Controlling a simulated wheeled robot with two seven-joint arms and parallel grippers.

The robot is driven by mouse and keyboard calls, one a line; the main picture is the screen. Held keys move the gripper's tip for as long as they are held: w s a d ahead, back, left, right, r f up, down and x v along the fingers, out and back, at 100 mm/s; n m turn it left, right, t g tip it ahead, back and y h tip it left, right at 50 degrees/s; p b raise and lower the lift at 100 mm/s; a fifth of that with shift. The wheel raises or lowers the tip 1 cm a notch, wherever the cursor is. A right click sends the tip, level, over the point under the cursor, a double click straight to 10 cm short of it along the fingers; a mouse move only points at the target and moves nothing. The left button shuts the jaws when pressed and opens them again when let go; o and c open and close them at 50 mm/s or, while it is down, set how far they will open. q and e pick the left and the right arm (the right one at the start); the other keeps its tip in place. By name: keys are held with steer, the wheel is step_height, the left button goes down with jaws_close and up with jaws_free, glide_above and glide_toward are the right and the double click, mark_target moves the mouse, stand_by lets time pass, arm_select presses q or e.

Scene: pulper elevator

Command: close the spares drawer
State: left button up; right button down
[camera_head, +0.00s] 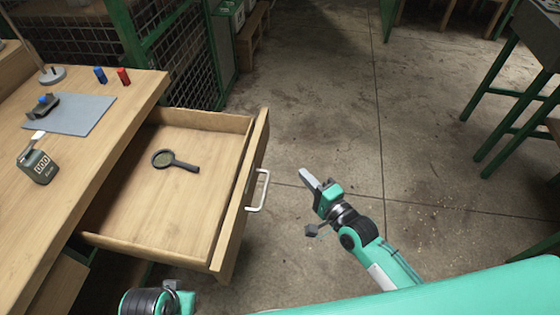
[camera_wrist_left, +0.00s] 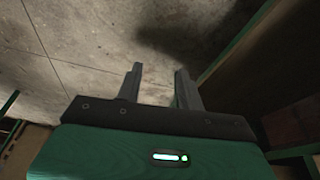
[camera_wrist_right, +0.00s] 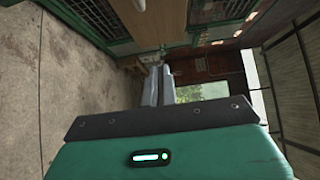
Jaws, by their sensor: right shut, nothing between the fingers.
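The spares drawer (camera_head: 190,160) is pulled far out of the wooden desk (camera_head: 95,150). A magnifying glass (camera_head: 175,161) lies inside it. The drawer front carries a white bar handle (camera_head: 262,191). My right gripper (camera_head: 308,178) is shut and empty, to the right of the handle and apart from it, over the concrete floor. It also shows in the right wrist view (camera_wrist_right: 158,72) with its fingers close together. My left gripper is outside the head view, where only part of my left arm shows at the bottom. In the left wrist view my left gripper (camera_wrist_left: 157,75) has its fingers apart with nothing between them.
On the desktop are a grey mat (camera_head: 75,113), a counter device (camera_head: 38,163), a blue block (camera_head: 100,75) and a red block (camera_head: 123,76). A green mesh fence (camera_head: 180,50) stands behind. Green-legged tables (camera_head: 515,95) stand at right. The floor between is clear.

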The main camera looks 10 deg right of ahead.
glide_toward(263, 143)
steer(key=w+d, duration=0.1)
steer(key=w, duration=0.3)
steer(key=a, duration=0.1)
steer(key=w+a, duration=0.1)
steer(key=shift+a, duration=0.3)
arm_select(q)
steer(key=shift+s+r+b, duration=0.1)
steer(key=shift+r+b, duration=0.2)
steer(key=shift+r, duration=0.4)
arm_select(e)
steer(key=shift+w+a, duration=0.1)
steer(key=shift+a, duration=0.4)
